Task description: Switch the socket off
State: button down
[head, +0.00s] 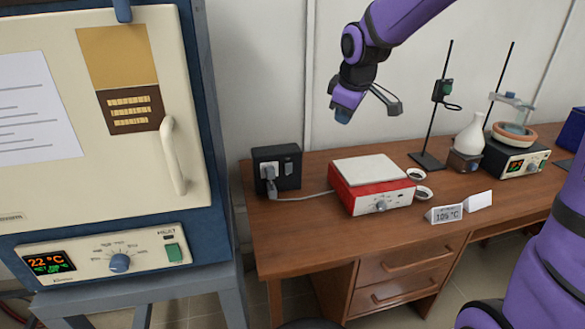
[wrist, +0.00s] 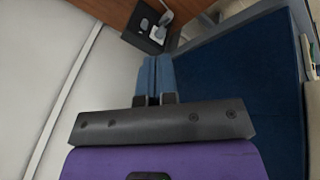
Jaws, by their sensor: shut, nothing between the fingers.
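I cannot tell the switch position. The socket also shows small at the top of the wrist view (wrist: 148,25). My gripper (head: 343,115) is in the air above the desk, up and to the right of the socket and apart from it. In the wrist view its two blue fingers (wrist: 155,76) are together with nothing between them.
A red hotplate (head: 370,186) stands right of the socket, joined to it by a grey cable. The muffle furnace (head: 100,130) rises on the left. The wall is behind.

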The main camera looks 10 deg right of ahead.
jog(key=w+f+n+t+y, duration=0.1)
jog(key=w+f+n+y, duration=0.4)
jog(key=w+f, duration=1.9)
notch_tip(320, 180, down, 3)
jog(key=shift+w+r+n, duration=0.15)
jog(key=shift+w+n, duration=0.05)
jog(key=shift+n, duration=0.9)
send_near(286, 172)
jog(key=shift+x, duration=2.45)
jog(key=shift+s, duration=0.15)
